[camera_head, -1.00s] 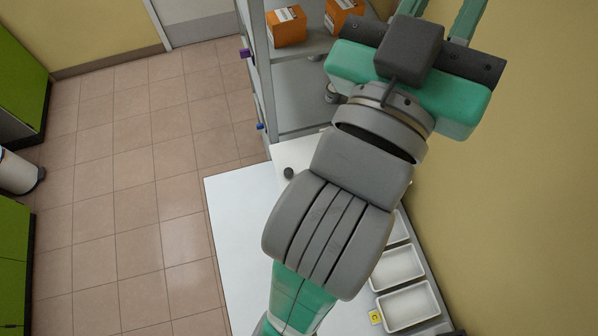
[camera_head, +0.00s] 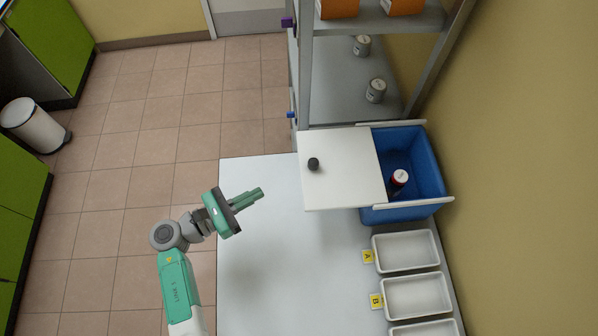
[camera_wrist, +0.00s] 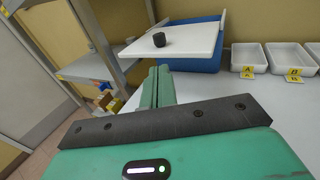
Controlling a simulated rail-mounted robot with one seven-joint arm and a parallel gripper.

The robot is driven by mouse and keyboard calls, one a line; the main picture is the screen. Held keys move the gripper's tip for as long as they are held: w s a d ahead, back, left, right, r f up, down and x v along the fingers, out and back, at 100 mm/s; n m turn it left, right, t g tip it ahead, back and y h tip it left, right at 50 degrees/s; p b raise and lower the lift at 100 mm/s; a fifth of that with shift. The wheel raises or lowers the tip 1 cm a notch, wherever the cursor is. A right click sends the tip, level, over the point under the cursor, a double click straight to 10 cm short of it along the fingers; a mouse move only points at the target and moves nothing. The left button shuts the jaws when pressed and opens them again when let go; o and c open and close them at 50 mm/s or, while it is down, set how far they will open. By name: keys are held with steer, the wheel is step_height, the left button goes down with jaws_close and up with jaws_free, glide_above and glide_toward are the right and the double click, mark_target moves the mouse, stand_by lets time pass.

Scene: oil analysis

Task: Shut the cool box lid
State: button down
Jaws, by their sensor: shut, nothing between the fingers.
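The blue cool box (camera_head: 428,172) stands at the back right of the table against the wall. Its white sliding lid (camera_head: 342,185) is pulled out to the left, so the right part of the box is open. A dark round knob (camera_head: 313,164) sits on the lid. A bottle with a red band and white top (camera_head: 400,178) shows inside the box. My gripper (camera_head: 259,193) is shut and empty, left of the lid and apart from it. The wrist view shows the shut fingers (camera_wrist: 160,76) below the lid (camera_wrist: 172,45) and its knob (camera_wrist: 159,40).
White trays (camera_head: 405,251) with yellow labels A and B (camera_head: 376,301) line the table's right side. A metal shelf (camera_head: 345,85) with orange boxes and small cans stands behind the box. The table's (camera_head: 290,270) middle is clear.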

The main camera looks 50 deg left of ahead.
mark_target(309, 167)
steer(key=x, duration=1.3)
